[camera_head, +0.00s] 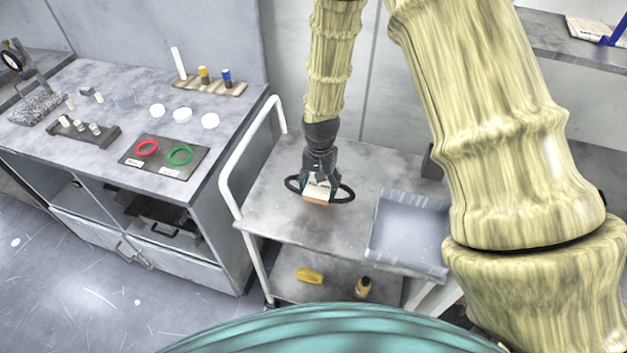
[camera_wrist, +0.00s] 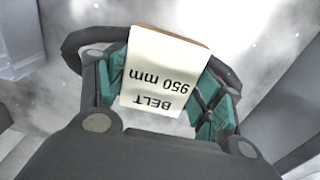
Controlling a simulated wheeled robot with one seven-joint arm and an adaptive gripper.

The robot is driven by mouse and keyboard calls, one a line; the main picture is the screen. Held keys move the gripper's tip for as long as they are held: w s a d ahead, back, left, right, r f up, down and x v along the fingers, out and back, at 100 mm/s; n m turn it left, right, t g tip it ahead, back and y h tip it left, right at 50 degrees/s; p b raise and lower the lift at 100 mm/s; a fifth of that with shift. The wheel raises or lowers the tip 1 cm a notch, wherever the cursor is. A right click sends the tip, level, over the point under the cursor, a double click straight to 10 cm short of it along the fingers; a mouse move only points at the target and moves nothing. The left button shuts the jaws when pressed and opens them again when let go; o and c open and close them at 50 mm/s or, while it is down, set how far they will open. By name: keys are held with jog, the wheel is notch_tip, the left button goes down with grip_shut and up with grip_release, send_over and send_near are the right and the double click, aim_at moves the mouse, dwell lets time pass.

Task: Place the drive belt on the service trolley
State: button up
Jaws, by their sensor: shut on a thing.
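The drive belt (camera_head: 343,194) is a black loop with a pale sleeve around its middle. In the wrist view the belt (camera_wrist: 88,38) shows behind the fingers, and its sleeve (camera_wrist: 163,70) reads "BELT 950 mm". My gripper (camera_head: 320,186) is shut on the belt at the sleeve; the teal finger pads (camera_wrist: 165,85) sit on either side of the sleeve. The service trolley (camera_head: 270,212) has a grey top shelf and a white handle. The belt is over the middle of that top, at or close above its surface; I cannot tell whether it touches.
A grey tray (camera_head: 410,270) occupies the right of the trolley top. A yellow object (camera_head: 309,275) and a small dark bottle (camera_head: 363,287) are on the lower shelf. The bench at left holds a dark mat (camera_head: 160,172) with red and green rings. The trolley top left of the belt is clear.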

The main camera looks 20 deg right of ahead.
aim_at(314, 185)
jog(key=w, duration=0.3)
jog(key=shift+a+f+p, duration=0.1)
jog(key=shift+a+p, duration=0.2)
jog(key=shift+p, duration=0.05)
jog(key=shift+f+p, duration=1)
jog(key=shift+f, duration=0.75)
jog(key=shift+f, duration=0.1)
jog(key=o, duration=1.2)
jog(key=shift+c, duration=0.2)
jog(key=shift+r+b, duration=2.25)
jog(key=shift+r, duration=3.85)
